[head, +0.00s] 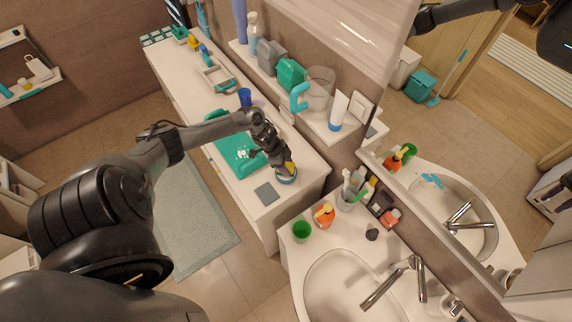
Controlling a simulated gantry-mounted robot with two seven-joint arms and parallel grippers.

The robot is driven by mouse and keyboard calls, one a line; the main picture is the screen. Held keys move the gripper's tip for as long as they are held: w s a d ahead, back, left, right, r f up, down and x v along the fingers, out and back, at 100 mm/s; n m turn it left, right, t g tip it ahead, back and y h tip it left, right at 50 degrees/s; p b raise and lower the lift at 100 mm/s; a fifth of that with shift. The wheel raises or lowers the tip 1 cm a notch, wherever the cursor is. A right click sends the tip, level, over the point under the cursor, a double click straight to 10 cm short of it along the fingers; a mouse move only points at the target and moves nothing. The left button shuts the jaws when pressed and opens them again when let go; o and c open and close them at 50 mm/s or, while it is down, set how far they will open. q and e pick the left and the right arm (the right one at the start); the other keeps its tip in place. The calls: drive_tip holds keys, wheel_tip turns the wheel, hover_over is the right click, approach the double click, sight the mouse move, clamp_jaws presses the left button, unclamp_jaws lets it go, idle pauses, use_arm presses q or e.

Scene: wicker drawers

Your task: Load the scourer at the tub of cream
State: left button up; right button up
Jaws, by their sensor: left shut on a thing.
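My left gripper (284,160) reaches in over the near end of the white counter, pointing down, and is shut on a small yellow thing (290,168). This looks like the scourer, but the fingers hide most of it. Directly below is a small round tub with a blue-green side (287,181), which looks like the tub of cream. The yellow thing is at or just above the tub's top; I cannot tell whether they touch. My right gripper is not in view.
A grey square (266,194) lies in front of the tub. A teal tray with white bits (225,135) and a blue cup (245,97) are farther back. A green cup (302,229) and orange bottle (324,214) stand by the washbasin (345,285). A shelf overhangs the counter's back.

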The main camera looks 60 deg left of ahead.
sight(286, 165)
use_arm(q)
drive_tip(key=shift+f, duration=0.35)
idle(1.3)
wheel_tip(286, 165, up, 2)
drive_tip(key=shift+r+p, duration=0.25)
drive_tip(key=shift+p, duration=1)
wheel_tip(286, 165, up, 5)
drive_tip(key=p, duration=0.4)
drive_tip(key=shift+f+p, duration=0.2)
drive_tip(key=shift+p, duration=0.1)
